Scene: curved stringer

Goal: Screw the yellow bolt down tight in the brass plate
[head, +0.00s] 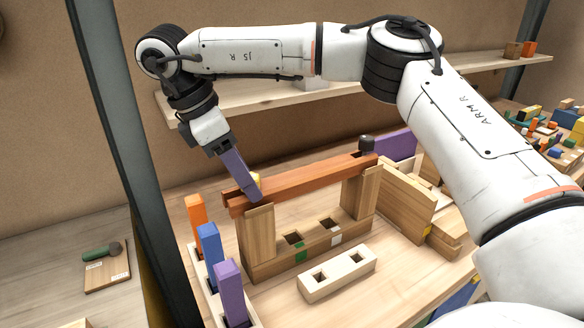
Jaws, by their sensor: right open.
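The yellow bolt (257,179) shows only in part, at the left end of a reddish-brown beam (310,177), behind the fingers of my right gripper. My right gripper (252,194) reaches down from the upper left with long purple fingers, its tips at that end of the beam. It is open, with its fingers beside the bolt; I cannot tell whether they touch it. The brass plate cannot be made out; fingers and beam may hide it. How deep the bolt sits is not visible. My left gripper is not in view.
Two wooden posts (260,235) carry the beam, with a black knob (366,145) at its right end. Orange, blue and purple pegs (230,285) stand at the front left. A pale block with two holes (337,274) lies in front. A dark upright (115,130) stands at left.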

